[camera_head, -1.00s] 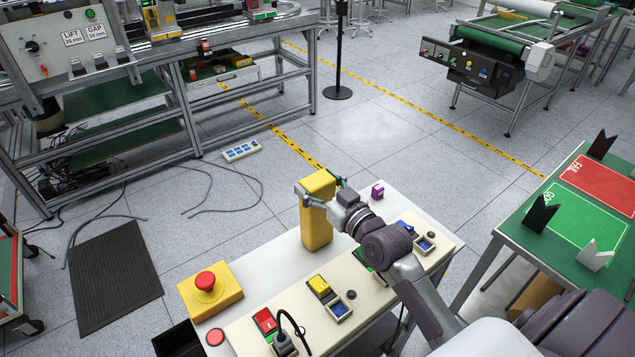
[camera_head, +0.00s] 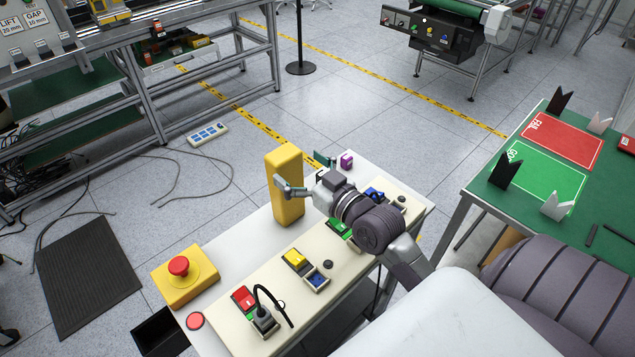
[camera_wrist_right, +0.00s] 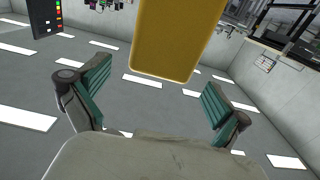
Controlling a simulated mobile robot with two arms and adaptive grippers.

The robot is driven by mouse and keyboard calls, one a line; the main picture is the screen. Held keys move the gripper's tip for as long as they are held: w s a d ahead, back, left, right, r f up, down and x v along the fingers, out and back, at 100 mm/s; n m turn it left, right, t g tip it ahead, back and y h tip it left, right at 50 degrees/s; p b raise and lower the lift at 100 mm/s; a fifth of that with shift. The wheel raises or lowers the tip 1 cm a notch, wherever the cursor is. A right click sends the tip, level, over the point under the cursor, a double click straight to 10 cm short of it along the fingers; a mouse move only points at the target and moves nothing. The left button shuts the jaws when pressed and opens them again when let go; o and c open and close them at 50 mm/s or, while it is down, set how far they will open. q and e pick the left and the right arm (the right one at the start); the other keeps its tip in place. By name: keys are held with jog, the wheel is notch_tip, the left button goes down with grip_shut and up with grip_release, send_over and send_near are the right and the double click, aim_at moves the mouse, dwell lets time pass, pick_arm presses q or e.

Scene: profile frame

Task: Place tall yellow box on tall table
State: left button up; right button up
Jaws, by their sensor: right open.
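The tall yellow box (camera_head: 285,162) stands upright on the white table (camera_head: 226,240), near its far edge. My right gripper (camera_head: 303,174) is open just right of the box. One finger reaches across the box's near side, and the other, with a teal pad, stands apart from it on the right. In the right wrist view the box (camera_wrist_right: 176,40) shows at the top, beyond and between the spread fingers of the gripper (camera_wrist_right: 158,92). Contact with the near finger cannot be told. A taller-looking green-topped table (camera_head: 505,212) stands at the right. My left gripper is not in view.
A yellow emergency-stop box (camera_head: 184,283) with a red button sits at the table's left end. A control panel (camera_head: 270,285) with coloured switches runs along the near side. A small purple block (camera_head: 346,161) lies right of the gripper. Upright black and white brackets stand on the green-topped table.

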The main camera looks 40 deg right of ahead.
jog(key=s+b, duration=0.1)
jog(key=s, duration=0.6)
jog(key=shift+d, duration=0.45)
jog(key=shift+s, duration=0.2)
